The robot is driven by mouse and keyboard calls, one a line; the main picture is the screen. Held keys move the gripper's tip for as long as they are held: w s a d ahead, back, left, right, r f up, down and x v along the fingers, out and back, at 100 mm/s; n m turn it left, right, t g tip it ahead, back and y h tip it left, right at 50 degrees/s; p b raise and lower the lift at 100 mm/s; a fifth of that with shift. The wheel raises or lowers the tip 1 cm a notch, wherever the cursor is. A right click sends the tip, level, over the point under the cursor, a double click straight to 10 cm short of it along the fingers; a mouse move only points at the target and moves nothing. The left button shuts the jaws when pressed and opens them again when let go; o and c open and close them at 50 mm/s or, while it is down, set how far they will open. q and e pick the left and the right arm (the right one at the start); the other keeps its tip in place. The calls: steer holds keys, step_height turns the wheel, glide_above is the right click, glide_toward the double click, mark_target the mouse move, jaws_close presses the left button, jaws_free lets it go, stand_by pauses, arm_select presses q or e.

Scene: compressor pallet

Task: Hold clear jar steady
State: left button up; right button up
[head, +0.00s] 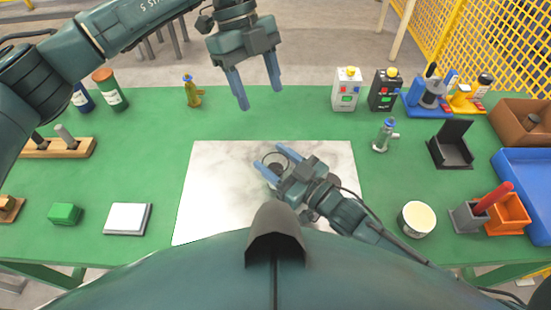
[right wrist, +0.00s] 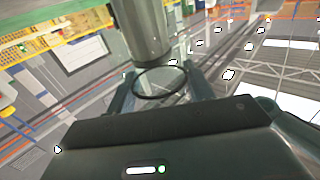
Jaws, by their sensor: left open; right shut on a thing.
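The clear jar (head: 273,160) is at the middle of the white marble-look mat (head: 215,190). Only its round dark rim shows well; its see-through wall is hard to make out. My right gripper (head: 276,158) is shut on the jar, with one blue finger on each side. In the right wrist view the dark ring of the jar (right wrist: 160,83) lies between the fingers. My left gripper (head: 260,98) is open and empty, with its fingers pointing down, higher up and beyond the jar. The jar's near side is partly hidden by my right gripper.
A small grey-green bottle with a blue top (head: 384,135) and a black holder (head: 451,146) stand right of the mat. A cream-topped round tub (head: 416,219) is near the front right. A white square block (head: 128,218) and green block (head: 65,213) lie left.

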steer(key=o, duration=1.1)
steer(key=shift+o, duration=0.2)
